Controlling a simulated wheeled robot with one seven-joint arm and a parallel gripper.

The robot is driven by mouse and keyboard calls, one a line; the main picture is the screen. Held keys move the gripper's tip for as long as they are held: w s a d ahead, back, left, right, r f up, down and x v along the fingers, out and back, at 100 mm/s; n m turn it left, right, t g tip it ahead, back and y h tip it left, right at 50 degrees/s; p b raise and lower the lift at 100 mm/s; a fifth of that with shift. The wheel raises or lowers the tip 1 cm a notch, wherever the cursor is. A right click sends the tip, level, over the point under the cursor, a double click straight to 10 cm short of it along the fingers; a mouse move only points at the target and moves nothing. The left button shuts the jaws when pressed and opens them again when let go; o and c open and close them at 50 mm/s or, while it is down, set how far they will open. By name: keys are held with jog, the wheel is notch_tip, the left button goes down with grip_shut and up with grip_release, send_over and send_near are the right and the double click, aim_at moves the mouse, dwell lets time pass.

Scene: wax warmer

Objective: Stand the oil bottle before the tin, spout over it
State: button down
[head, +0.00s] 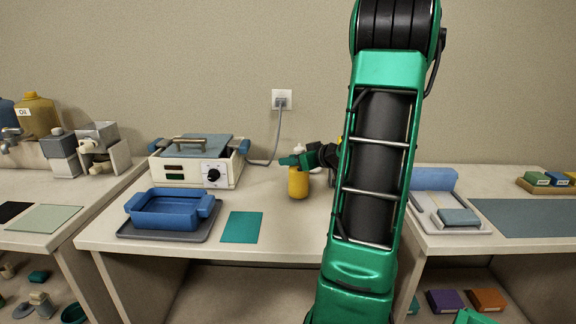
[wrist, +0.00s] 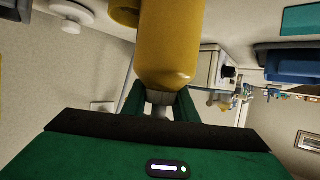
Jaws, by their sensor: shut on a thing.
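My gripper (head: 305,160) is over the right part of the middle table and is shut around the narrow neck of a yellow bottle (head: 298,183). The bottle looks upright; I cannot tell if its base touches the table. In the wrist view the gripper (wrist: 160,98) has a finger on each side of the neck, and the yellow body (wrist: 168,45) shows upside down. The spout is mostly hidden by the fingers. A blue tin (head: 170,217) with side handles sits on a grey tray (head: 140,233) at the table's front left, well left of the bottle.
A teal mat (head: 241,227) lies between tin and bottle. A cream warmer (head: 200,172) with a knob stands behind the tin, its cord running to a wall socket (head: 282,100). A large yellow jug (head: 38,115) labelled Oil stands on the left table. The right table holds a tray (head: 450,213).

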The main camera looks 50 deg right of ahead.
jog(key=shift+f, duration=0.5)
jog(key=c, duration=1.4)
grip_release()
